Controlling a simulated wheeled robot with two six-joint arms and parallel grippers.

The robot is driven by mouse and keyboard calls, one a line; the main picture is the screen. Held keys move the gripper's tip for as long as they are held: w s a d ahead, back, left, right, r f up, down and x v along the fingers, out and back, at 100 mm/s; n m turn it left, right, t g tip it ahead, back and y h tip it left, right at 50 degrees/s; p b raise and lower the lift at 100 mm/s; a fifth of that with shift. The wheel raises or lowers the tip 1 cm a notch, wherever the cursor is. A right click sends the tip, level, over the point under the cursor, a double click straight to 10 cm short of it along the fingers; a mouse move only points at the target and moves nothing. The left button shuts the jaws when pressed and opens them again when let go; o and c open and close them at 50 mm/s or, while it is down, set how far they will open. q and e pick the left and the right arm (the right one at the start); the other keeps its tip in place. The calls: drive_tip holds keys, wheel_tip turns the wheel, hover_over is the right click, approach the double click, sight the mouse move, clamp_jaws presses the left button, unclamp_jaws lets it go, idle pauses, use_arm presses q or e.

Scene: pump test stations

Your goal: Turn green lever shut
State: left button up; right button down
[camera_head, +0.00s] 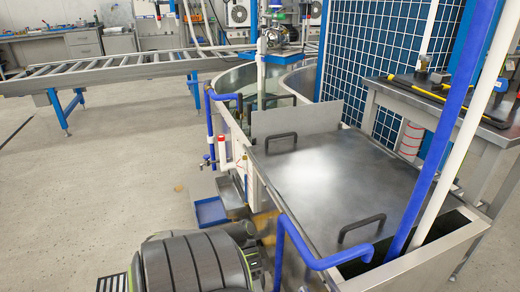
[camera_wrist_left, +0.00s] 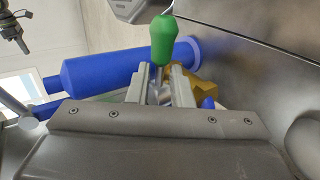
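The green lever (camera_wrist_left: 163,38) shows in the left wrist view, with a green grip on a silvery metal stem. My left gripper (camera_wrist_left: 160,72) has one finger on each side of the stem, just below the green grip. The stem fills most of the space between the fingers; whether they press on it cannot be told. A brass-coloured part (camera_wrist_left: 206,92) sits right of the fingers, and a blue pipe (camera_wrist_left: 115,75) runs behind the lever. The green lever cannot be made out in the head view. Neither gripper shows there, and my right gripper is in no view.
A steel-topped tank (camera_head: 320,185) with black handles fills the middle right of the head view. Blue pipes (camera_head: 330,262) and a white pipe with a red fitting (camera_head: 224,150) line its left edge. A roller conveyor (camera_head: 120,72) stands behind. The floor at left is clear.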

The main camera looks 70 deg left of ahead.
use_arm(q)
drive_tip(key=o, duration=0.4)
drive_tip(key=shift+o, duration=0.2)
drive_tip(key=s+b+v, duration=0.1)
drive_tip(key=v, duration=1.6)
drive_tip(key=shift+w+a, duration=0.2)
drive_tip(key=shift+w, duration=0.25)
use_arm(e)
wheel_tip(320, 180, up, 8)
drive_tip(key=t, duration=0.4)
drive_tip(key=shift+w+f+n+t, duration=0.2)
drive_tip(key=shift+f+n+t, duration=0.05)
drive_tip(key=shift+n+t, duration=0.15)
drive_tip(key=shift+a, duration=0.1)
